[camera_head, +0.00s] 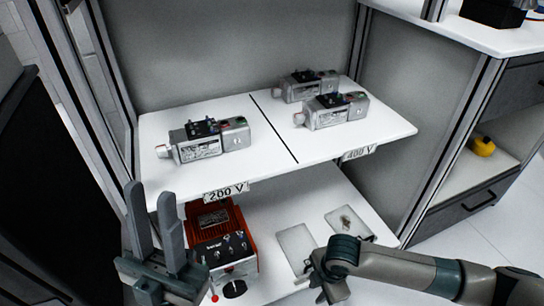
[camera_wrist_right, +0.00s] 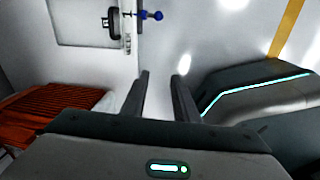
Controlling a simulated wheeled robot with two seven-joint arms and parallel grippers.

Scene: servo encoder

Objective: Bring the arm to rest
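My left gripper (camera_head: 152,190) stands upright at the lower left in the head view, in front of the shelf. Its two fingers are apart with nothing between them. My right arm (camera_head: 390,268) reaches in from the lower right in the head view, its wrist end beside the lower shelf. The right gripper's fingers are mostly hidden there. In the right wrist view my right gripper (camera_wrist_right: 162,78) has its two fingers apart and empty, with pale floor or wall beyond them.
One grey motor unit (camera_head: 208,140) lies on the 200 V half of the upper shelf (camera_head: 265,165); two (camera_head: 335,110) lie on the 400 V half. Below are a red switch box (camera_head: 222,238) and two pale plates (camera_head: 296,246). A cabinet (camera_head: 480,190) stands right.

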